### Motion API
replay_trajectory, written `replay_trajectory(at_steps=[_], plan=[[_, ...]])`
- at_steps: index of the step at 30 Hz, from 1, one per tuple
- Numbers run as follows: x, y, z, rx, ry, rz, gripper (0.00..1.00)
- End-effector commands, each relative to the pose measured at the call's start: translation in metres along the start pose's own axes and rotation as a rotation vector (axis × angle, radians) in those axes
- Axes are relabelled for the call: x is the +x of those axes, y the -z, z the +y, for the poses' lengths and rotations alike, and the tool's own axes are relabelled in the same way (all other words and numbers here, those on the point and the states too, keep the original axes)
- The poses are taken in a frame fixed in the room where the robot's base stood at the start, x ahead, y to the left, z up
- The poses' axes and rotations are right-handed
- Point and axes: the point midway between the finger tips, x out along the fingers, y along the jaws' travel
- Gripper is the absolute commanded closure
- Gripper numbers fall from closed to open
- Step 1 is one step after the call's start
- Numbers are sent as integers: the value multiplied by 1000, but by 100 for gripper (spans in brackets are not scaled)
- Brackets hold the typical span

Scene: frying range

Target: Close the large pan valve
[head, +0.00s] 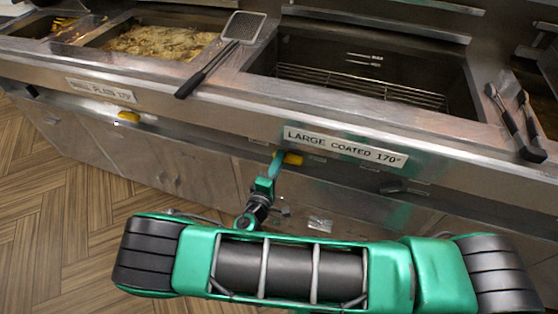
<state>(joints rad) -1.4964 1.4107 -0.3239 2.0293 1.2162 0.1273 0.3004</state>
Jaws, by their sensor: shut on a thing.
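The large pan (440,75) is the wide, dark basin with a wire rack inside, above the label "LARGE COATED 170°" (345,146). A yellow valve handle (294,159) sticks out of the fryer front just under the left end of that label. My gripper (279,159) is at the left side of this yellow handle, shut on it. The fingers cover part of the handle, and its pivot is hidden. My green arm reaches up to it from below.
A second yellow handle (128,116) sits under the small pan's label (100,90) at left. A skimmer (240,30) and tongs (518,122) lie on the counter rim. Wood-pattern floor is clear at left.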

Motion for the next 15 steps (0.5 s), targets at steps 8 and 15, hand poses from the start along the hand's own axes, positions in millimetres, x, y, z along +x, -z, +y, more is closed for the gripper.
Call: replay_trajectory(at_steps=[8,15], plan=[[-1,4,-2,-32,4,9,100],[-2,4,-3,-34,6,9,100]])
